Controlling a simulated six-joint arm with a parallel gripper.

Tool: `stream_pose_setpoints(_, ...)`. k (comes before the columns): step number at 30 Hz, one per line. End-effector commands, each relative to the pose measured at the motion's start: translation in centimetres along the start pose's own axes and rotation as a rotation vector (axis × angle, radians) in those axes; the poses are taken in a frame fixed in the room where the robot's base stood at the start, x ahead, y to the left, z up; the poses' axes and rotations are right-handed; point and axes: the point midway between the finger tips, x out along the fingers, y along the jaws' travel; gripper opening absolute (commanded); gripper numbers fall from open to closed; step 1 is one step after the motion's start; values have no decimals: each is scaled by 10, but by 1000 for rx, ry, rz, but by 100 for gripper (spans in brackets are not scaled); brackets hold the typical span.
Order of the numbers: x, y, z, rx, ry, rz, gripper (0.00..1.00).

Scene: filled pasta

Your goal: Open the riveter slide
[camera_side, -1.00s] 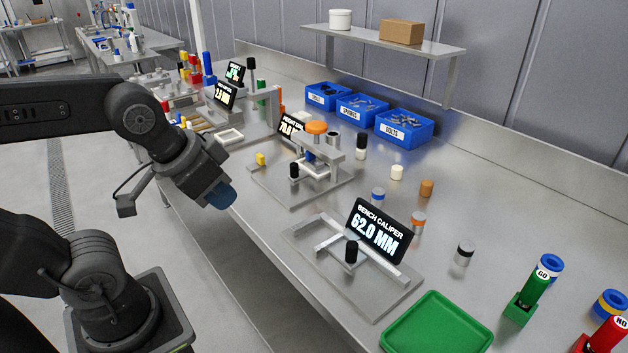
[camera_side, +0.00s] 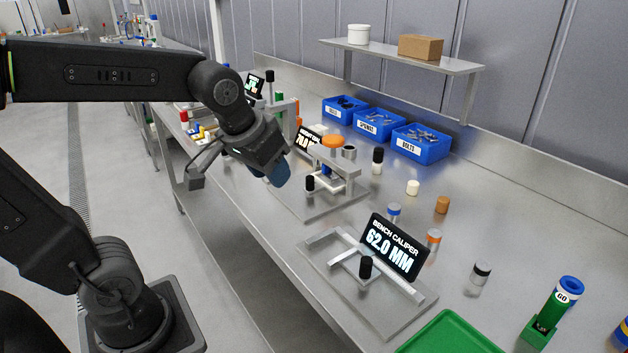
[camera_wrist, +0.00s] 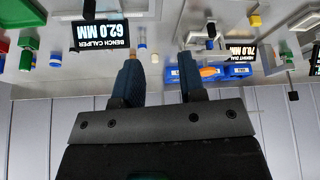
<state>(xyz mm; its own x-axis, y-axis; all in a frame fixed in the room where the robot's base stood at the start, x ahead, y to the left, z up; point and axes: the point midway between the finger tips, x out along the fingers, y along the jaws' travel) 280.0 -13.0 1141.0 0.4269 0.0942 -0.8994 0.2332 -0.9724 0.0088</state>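No label in view reads riveter, so I cannot tell for sure which fixture has the riveter slide. A grey press-like fixture (camera_side: 322,205) with a black knob (camera_side: 310,183) and an orange cap (camera_side: 333,141) stands mid-bench, by a height display (camera_side: 308,140). Farther back, partly behind my arm, stands another fixture with a green post (camera_side: 290,120). My gripper (camera_side: 275,170) hangs above the bench's front edge, left of the press-like fixture and apart from it. In the wrist view my gripper (camera_wrist: 160,72) shows two blue fingers spread apart with nothing between them.
The bench caliper (camera_side: 360,275) with its black knob (camera_side: 366,267) lies nearer the camera, reading 62.0 MM. Blue bins (camera_side: 420,144) stand along the back. A green tray (camera_side: 450,335) is at the front. Several small cylinders stand right of the fixtures. A shelf (camera_side: 400,55) overhangs the back.

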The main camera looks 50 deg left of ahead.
Motion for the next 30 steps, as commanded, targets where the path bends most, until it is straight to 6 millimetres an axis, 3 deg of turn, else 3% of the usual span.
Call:
stream_pose_setpoints(1, 12, -8, -22, -54, -16, -28, 42)
stream_pose_setpoints(3, 27, -19, -49, -129, -27, -63, 49)
stream_pose_setpoints(6, 54, -38, -84, -234, -39, -112, 50)
stream_pose_setpoints(12, 111, -78, -134, -408, -54, -193, 50)
stream_pose_setpoints(19, 144, -102, -153, -495, -55, -233, 50)
stream_pose_setpoints(25, 161, -106, -152, -501, -58, -235, 50)
stream_pose_setpoints(30, 193, -112, -148, -500, -60, -235, 50)
